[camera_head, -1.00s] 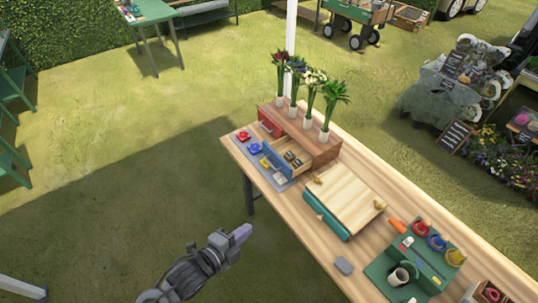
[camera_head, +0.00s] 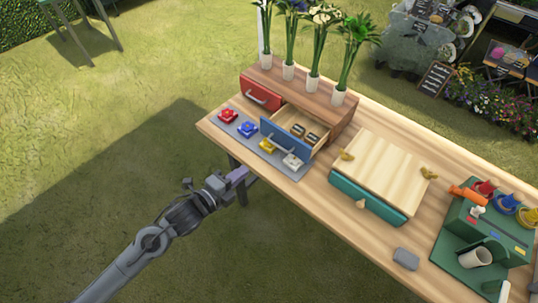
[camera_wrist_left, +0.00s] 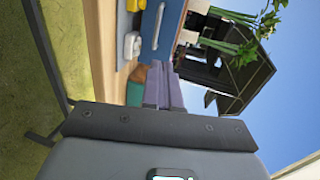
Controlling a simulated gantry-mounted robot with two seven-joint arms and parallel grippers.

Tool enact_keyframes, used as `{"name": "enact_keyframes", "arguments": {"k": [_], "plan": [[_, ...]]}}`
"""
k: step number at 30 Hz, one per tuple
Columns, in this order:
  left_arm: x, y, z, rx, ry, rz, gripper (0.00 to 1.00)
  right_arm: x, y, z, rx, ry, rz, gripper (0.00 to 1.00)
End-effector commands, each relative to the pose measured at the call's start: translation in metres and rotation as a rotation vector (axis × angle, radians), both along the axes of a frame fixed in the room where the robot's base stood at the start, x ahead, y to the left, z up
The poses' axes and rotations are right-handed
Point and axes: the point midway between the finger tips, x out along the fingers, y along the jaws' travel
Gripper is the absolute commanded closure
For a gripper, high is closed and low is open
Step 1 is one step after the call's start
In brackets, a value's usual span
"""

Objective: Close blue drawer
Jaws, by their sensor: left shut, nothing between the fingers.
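The blue drawer (camera_head: 285,139) is pulled out of the wooden drawer box (camera_head: 295,96) on the table. It has a pale handle and holds small dark items. In the left wrist view the blue drawer front (camera_wrist_left: 162,28) and its handle show at the top. My left gripper (camera_head: 238,175) is shut and empty, beside the table's front edge, in front of the drawer and apart from it. Its purple fingers (camera_wrist_left: 165,90) are together in the left wrist view. My right gripper is not in view.
A red drawer (camera_head: 261,94) sits left of the blue one. A grey mat (camera_head: 290,170) with red, blue, yellow and white pieces lies in front. Vases (camera_head: 313,84) with flowers stand on top. A teal-fronted wooden box (camera_head: 365,197) is to the right.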

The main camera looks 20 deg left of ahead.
Motion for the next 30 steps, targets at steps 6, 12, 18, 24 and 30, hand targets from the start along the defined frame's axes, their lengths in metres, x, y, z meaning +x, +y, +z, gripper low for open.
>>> {"name": "enact_keyframes", "arguments": {"k": [6,12,18,24,30], "plan": [[0.007,0.001,-0.013,0.006,-0.018,0.0,1.0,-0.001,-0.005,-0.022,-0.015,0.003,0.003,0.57],[0.023,-0.004,-0.015,0.006,-0.022,-0.001,1.0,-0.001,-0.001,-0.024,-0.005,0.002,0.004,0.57],[0.054,-0.015,-0.022,0.003,-0.022,0.0,1.0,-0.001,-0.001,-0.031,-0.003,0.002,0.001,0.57],[0.089,-0.026,-0.031,0.003,-0.02,0.0,1.0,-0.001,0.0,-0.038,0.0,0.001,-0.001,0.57],[0.116,-0.035,-0.037,0.004,-0.019,0.0,1.0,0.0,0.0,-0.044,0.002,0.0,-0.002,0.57]]}}
